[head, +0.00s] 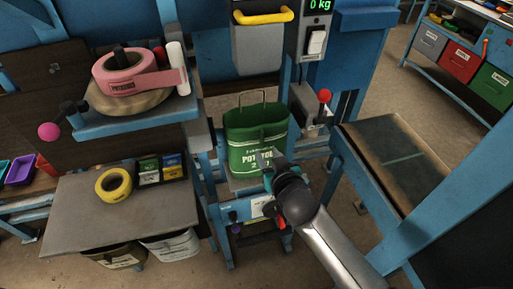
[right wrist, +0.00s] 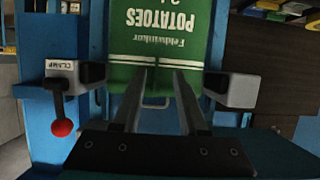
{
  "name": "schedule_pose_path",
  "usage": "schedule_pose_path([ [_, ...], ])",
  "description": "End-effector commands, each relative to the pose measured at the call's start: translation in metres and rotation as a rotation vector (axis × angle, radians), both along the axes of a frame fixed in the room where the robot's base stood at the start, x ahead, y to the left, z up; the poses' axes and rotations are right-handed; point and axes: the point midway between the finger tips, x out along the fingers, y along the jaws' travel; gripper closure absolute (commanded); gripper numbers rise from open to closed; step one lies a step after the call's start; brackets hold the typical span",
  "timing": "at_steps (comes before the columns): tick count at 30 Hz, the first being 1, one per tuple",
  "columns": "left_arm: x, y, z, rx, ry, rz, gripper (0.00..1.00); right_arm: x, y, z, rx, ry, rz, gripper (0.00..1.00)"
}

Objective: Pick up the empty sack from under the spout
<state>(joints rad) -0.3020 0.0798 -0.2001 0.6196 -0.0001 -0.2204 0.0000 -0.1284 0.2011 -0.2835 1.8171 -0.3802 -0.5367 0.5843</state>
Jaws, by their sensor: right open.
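The green sack (head: 252,128) reads "POTATOES" and stands upright below the grey spout (head: 262,48), with a thin wire loop above its top edge. Its filling cannot be seen. In the right wrist view the sack (right wrist: 165,35) appears upside down, beyond the fingers. My right gripper (head: 268,158) is in front of the sack's lower right part and hides some of the print. In the right wrist view the right gripper (right wrist: 164,85) is open, with nothing held between its fingers. Whether it touches the sack cannot be told. My left gripper is not in view.
A scale display (head: 319,5) reads 0 kg. A red-knobbed clamp lever (head: 324,97) is right of the sack; the lever (right wrist: 61,127) also shows in the wrist view. A shelf with pink tape (head: 130,72) stands left. A blue-framed table (head: 395,160) stands right.

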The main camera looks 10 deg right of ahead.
Motion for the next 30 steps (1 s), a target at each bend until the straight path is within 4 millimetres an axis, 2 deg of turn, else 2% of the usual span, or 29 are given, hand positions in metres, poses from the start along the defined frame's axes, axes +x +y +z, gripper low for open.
schedule_pose_path([
  [10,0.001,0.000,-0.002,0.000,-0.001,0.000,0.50,0.038,-0.003,-0.014,0.000,-0.002,0.001,0.57],
  [21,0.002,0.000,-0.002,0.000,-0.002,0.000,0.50,0.043,-0.003,-0.016,0.000,-0.001,0.001,0.59],
  [30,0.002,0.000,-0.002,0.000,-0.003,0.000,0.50,0.042,-0.003,-0.016,0.000,-0.001,0.001,0.92],
])
